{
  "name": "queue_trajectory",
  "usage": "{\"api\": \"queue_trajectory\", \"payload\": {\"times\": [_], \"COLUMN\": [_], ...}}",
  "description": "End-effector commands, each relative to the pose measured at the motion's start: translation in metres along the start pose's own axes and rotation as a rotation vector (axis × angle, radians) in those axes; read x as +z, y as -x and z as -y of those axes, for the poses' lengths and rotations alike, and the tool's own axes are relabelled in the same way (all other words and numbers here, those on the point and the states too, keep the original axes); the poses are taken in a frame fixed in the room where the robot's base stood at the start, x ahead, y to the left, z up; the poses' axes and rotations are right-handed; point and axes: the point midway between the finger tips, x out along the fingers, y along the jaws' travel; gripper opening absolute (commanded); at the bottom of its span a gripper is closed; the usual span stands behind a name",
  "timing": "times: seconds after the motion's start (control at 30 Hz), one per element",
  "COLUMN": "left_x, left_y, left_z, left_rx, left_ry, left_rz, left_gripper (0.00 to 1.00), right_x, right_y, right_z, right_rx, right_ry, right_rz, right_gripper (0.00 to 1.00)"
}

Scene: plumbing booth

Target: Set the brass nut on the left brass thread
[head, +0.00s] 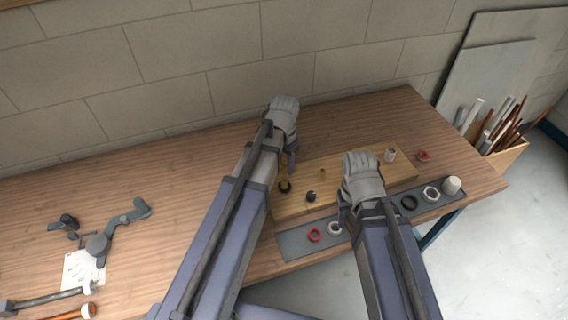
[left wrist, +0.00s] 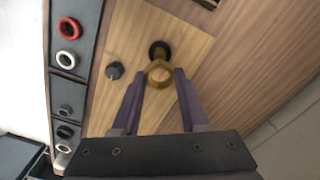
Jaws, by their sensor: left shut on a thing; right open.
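My left gripper (left wrist: 160,82) is shut on the brass nut (left wrist: 158,73), which shows as a brass ring between its fingertips. In the head view the left gripper (head: 288,162) is over the left end of the wooden board (head: 296,208). The left brass thread (head: 284,175) stands there with a black ring (head: 284,187) at its foot. In the left wrist view the black ring (left wrist: 159,50) lies just beyond the nut, partly covered by it. I cannot tell whether nut and thread touch. My right gripper (head: 344,208) is open over the board's front edge; its fingers are partly hidden.
A small brass piece (head: 322,172) and a dark fitting (head: 311,196) stand on the board. A grey tray strip (head: 295,243) in front holds a red ring (head: 315,235), white rings and a black ring. A white fitting (head: 390,156) stands at the board's right end.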

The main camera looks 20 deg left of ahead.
Motion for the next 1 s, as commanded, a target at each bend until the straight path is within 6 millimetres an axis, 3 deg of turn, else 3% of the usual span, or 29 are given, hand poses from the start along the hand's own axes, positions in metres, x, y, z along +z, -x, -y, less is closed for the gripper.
{"api": "queue_trajectory", "payload": {"times": [1.0], "left_x": [0.0], "left_y": [-0.04], "left_z": [0.0], "left_rx": [0.0], "left_ry": [0.002], "left_rz": [0.0], "left_gripper": [0.0], "right_x": [-0.002], "right_y": [-0.04], "right_z": [0.004], "right_rx": [0.0], "right_ry": [-0.001], "right_rz": [0.0], "right_gripper": [0.5]}}
